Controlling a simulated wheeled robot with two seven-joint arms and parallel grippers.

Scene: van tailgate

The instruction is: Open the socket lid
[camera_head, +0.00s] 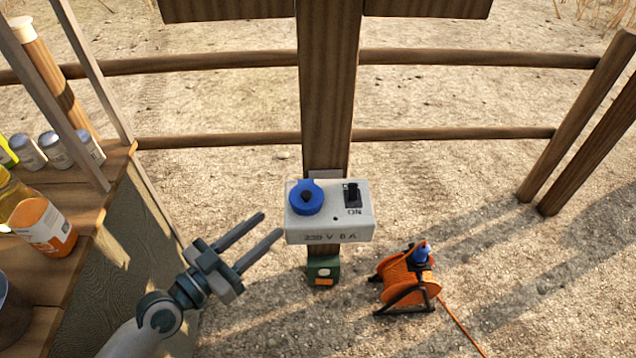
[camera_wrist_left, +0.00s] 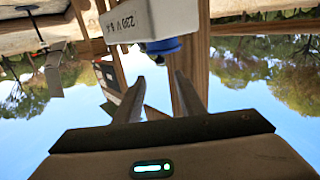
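The socket box (camera_head: 328,222) is a pale grey box on the wooden post, with "220 V 8 A"-like lettering on its front. Its round blue socket lid (camera_head: 306,197) sits on the left of the top face and looks closed. A black switch (camera_head: 352,194) marked ON is to its right. My left gripper (camera_head: 273,226) is open and empty, left of the box and apart from it. In the left wrist view the box (camera_wrist_left: 160,18) is at the top, with the blue lid (camera_wrist_left: 163,46) beyond the open fingers (camera_wrist_left: 160,80). My right gripper is not in view.
The wooden post (camera_head: 328,90) stands behind the box. A green box (camera_head: 323,270) is below it. An orange cable reel (camera_head: 408,280) stands on the ground at the right. A shelf with an orange-labelled jar (camera_head: 45,228) and several shakers is at the left.

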